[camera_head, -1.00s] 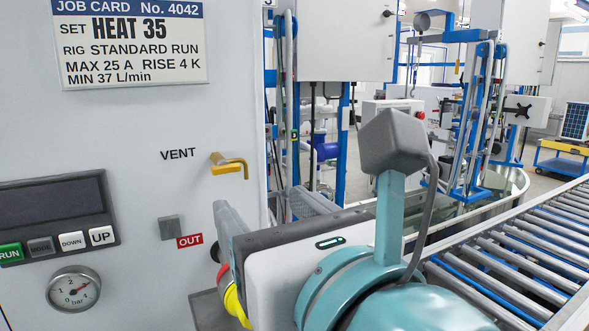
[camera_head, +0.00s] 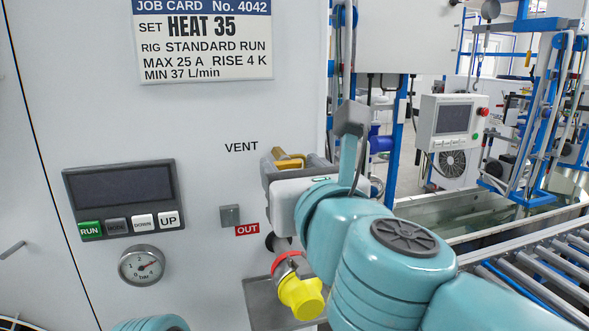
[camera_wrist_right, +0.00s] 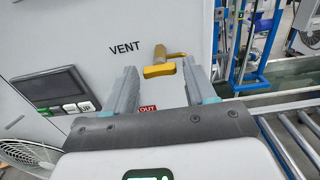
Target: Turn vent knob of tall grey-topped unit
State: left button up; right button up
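The yellow vent knob (camera_head: 288,159) sticks out of the pale front panel (camera_head: 60,110), right of the word VENT. The top of this unit is out of view. My right gripper (camera_head: 284,168) is in front of the knob, which is partly hidden behind it in the head view. In the right wrist view, the right gripper (camera_wrist_right: 160,72) is open, its two grey fingers apart, with the yellow knob (camera_wrist_right: 160,69) between and just beyond the tips. I see no finger closed on it. My left gripper is not in view.
Below are a display with buttons (camera_head: 125,198), a round gauge (camera_head: 142,265), a grey square (camera_head: 229,215) by the OUT label, and a yellow-and-red fitting (camera_head: 300,290) close under my right arm. A roller conveyor (camera_head: 540,262) runs at the right.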

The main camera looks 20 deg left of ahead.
jog(key=c, duration=0.7)
jog(key=shift+n, duration=0.3)
jog(key=n+p, duration=0.2)
jog(key=n, duration=0.2)
jog(key=shift+r+n, duration=0.1)
jog(key=shift+n, duration=0.2)
jog(key=shift+n+p, duration=0.8)
jog(key=shift+n, duration=1.4)
jog(key=o, duration=1.1)
jog(key=shift+w, duration=0.1)
